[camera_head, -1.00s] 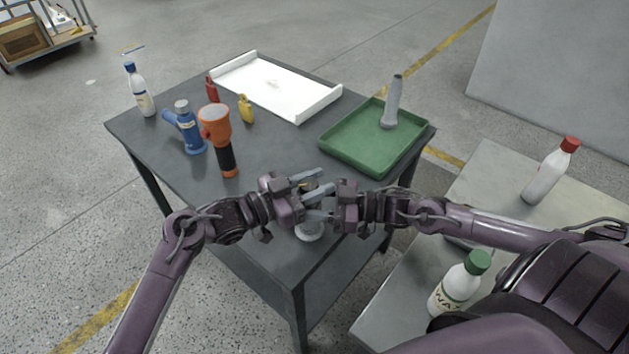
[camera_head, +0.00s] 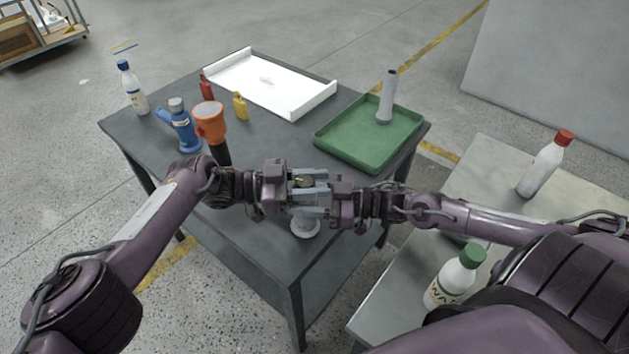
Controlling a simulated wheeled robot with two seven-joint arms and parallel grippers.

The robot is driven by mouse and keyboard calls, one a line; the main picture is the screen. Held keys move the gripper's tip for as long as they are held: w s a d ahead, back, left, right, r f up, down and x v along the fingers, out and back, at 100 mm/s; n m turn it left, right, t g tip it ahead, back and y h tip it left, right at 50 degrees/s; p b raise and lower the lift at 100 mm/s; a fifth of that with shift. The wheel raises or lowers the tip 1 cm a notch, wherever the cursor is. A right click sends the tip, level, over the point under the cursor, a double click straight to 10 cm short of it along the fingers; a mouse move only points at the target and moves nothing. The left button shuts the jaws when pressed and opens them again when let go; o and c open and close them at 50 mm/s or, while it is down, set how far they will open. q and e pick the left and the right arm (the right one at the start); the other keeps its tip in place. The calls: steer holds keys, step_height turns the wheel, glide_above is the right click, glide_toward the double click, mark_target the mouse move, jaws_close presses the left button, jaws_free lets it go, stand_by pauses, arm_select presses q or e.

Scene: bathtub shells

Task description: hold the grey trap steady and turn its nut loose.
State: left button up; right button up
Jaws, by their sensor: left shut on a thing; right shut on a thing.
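The grey trap stands upright near the table's front corner. Its pale round base (camera_head: 305,228) shows below my grippers; most of its body and its nut are hidden behind the fingers. My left gripper (camera_head: 312,178) comes from the left, its fingers shut around the upper part of the trap. My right gripper (camera_head: 308,204) comes from the right, its fingers shut on the trap just below and nearer. Which finger pair bears on the nut cannot be made out.
A green tray (camera_head: 345,153) holds a grey tube (camera_head: 386,98). Two bottles stand right.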

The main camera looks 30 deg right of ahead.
arm_select(q)
steer(key=shift+w+a, duration=0.25)
steer(key=shift+a, duration=0.05)
steer(key=o, duration=1)
steer(key=shift+s, duration=0.1)
steer(key=v, duration=1.2)
steer(key=shift+d+r, duration=0.1)
steer(key=shift+d, duration=0.05)
steer(key=shift+c, duration=0.2)
